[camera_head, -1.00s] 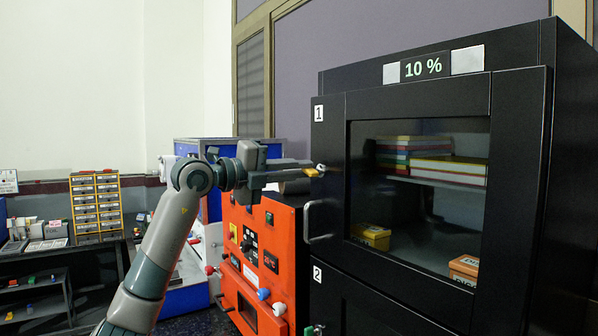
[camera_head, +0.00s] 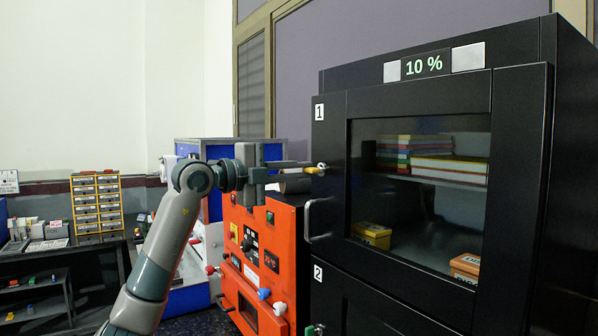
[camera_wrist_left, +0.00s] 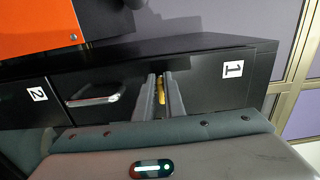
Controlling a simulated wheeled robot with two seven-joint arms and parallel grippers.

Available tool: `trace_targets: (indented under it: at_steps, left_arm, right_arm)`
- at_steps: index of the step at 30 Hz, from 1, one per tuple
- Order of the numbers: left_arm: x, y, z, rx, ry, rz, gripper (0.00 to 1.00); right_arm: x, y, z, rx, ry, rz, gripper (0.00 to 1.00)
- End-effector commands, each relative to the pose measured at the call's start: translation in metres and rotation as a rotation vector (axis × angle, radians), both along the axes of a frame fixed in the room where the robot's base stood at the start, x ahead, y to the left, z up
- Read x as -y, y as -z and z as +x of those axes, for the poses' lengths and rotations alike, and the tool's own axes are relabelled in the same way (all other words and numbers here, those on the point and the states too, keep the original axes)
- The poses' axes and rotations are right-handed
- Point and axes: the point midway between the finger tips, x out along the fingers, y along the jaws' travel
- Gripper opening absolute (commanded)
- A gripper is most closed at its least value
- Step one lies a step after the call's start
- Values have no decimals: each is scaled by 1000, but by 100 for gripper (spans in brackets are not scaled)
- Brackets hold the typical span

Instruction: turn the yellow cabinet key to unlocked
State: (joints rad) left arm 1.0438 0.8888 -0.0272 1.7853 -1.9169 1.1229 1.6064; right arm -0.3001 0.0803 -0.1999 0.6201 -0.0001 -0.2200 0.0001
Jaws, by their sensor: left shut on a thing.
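The yellow cabinet key (camera_head: 312,170) sits in the lock on the upper door of the black cabinet (camera_head: 415,95), below the label 1. My left gripper (camera_head: 316,168) reaches in from the left and is shut on the key. In the left wrist view the yellow key (camera_wrist_left: 160,92) shows between the two fingers of my left gripper (camera_wrist_left: 161,85). The fingers hide part of the key and the lock. My right gripper is in neither view.
A bar handle (camera_head: 308,222) stands out from the upper door below the key. An orange machine (camera_head: 262,255) with knobs stands left of the cabinet, under my left arm. A second lock (camera_head: 314,330) is on the lower door. A drawer rack (camera_head: 97,205) stands far left.

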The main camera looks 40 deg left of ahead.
Motion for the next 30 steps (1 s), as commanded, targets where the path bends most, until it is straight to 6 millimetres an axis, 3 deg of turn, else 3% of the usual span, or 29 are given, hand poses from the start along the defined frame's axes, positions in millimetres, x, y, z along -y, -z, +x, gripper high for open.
trace_targets:
  at_steps: [1, 3, 17, 26, 29, 30]
  left_arm:
    - [0, 0, 0, 0, -1, -1, 14]
    - [0, 0, 0, 0, -1, -1, 28]
    - [-2, 1, -5, 0, -1, 1, 28]
    - [-17, 4, -38, 1, -3, 3, 28]
    - [-24, 5, -56, 0, -3, 3, 28]
    - [-26, 4, -60, 0, -2, 2, 28]
  right_arm:
    - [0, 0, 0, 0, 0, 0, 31]
    - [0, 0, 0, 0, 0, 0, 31]
    - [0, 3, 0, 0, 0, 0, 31]
    - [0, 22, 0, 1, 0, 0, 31]
    - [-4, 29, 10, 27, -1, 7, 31]
    - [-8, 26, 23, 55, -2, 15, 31]
